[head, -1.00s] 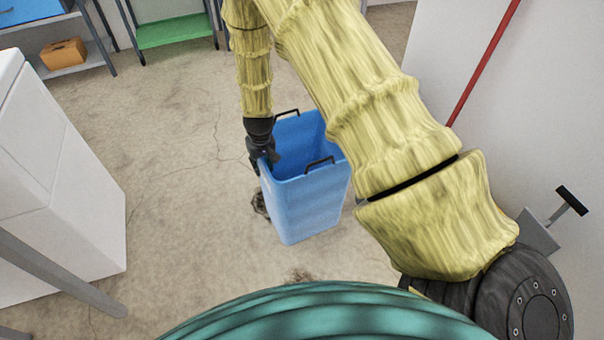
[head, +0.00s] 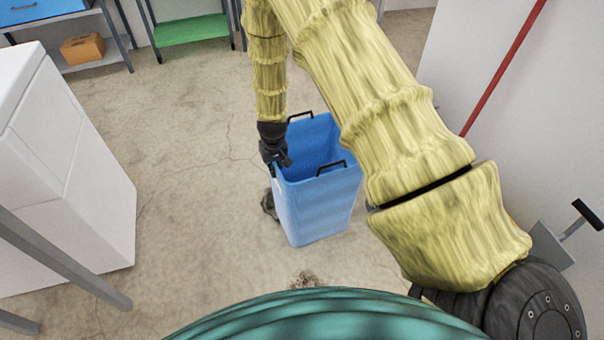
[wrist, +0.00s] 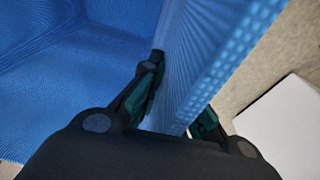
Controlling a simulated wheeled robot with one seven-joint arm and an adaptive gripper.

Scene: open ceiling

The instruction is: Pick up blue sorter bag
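The blue sorter bag (head: 318,212) stands upright on the floor, open at the top, with a black handle on its far rim and another on its near rim. My gripper (head: 277,162) is at the left rim of the bag, pointing down. In the wrist view my gripper (wrist: 180,98) has one finger inside the bag and the other outside, with the bag's wall (wrist: 205,55) between them. The fingers look closed against the wall. The outer fingertip is partly hidden by the wall.
A white cabinet (head: 75,190) stands at the left, with a grey table leg (head: 60,255) in front. A white wall with a red pole (head: 503,70) is at the right. Shelves with an orange box (head: 82,49) and a green shelf (head: 193,30) are at the back. Floor around the bag is mostly clear.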

